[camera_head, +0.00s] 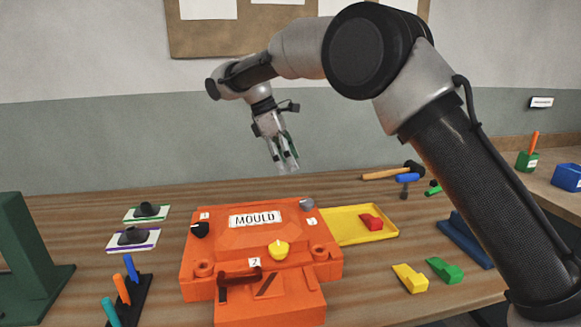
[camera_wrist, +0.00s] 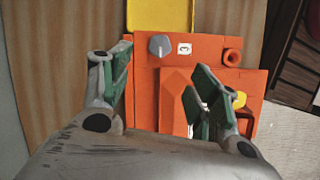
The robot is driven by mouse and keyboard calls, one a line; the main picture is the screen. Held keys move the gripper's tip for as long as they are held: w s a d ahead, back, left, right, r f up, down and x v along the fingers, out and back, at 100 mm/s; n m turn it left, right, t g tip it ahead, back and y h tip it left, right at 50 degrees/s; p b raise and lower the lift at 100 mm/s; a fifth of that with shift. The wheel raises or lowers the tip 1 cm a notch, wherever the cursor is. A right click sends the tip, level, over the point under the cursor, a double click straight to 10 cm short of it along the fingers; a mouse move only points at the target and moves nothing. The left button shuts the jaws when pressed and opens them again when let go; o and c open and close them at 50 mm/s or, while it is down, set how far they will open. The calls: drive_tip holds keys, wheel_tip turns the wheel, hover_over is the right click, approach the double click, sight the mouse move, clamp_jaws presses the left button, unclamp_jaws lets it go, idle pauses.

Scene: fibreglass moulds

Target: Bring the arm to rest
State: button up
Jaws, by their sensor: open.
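My gripper (camera_head: 287,160) hangs from my raised arm above the back edge of the orange mould (camera_head: 205,285), pointing down. Its fingers are apart with nothing between them. In the wrist view my gripper (camera_wrist: 160,95) shows two green-padded fingers spread over the mould (camera_wrist: 147,85). The mould sits on the wooden bench (camera_head: 80,210) and bears a white MOULD label. A yellow knob (camera_head: 279,250), a black knob (camera_head: 200,230) and a grey knob (camera_head: 307,204) are on it. The grey knob (camera_wrist: 160,45) also shows in the wrist view, beside the number 3.
A yellow tray (camera_head: 345,238) with a red piece (camera_head: 371,222) lies right of the mould. Yellow (camera_head: 410,278) and green (camera_head: 445,270) wedges lie at the front right. A hammer (camera_head: 390,173) lies behind. A green stand (camera_head: 25,250) is at the left. The air around my gripper is clear.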

drive_tip(key=s+f+m, duration=0.1)
drive_tip(key=s+d+f+m, duration=0.1)
drive_tip(key=f, duration=0.1)
drive_tip(key=s+d+f+m+y, duration=0.1)
drive_tip(key=f, duration=0.1)
drive_tip(key=shift+f+m, duration=0.2)
drive_tip(key=shift+m, duration=0.2)
drive_tip(key=s+d+r+m+y, duration=0.1)
drive_tip(key=s+d+r+m, duration=0.25)
drive_tip(key=d, duration=0.65)
drive_tip(key=s+d+r+m+y, duration=0.25)
drive_tip(key=s+d, duration=0.25)
drive_tip(key=d, duration=0.5)
drive_tip(key=s+d+r+m+t, duration=0.1)
drive_tip(key=s+d+m, duration=0.3)
drive_tip(key=s+d, duration=0.6)
drive_tip(key=s+d+r+m+t, duration=0.2)
drive_tip(key=s+d+m+t, duration=0.1)
drive_tip(key=s+d, duration=0.6)
drive_tip(key=shift+s+d+m, duration=0.35)
drive_tip(key=shift+d+m, duration=0.45)
drive_tip(key=shift+d, duration=0.35)
drive_tip(key=shift+r, duration=0.1)
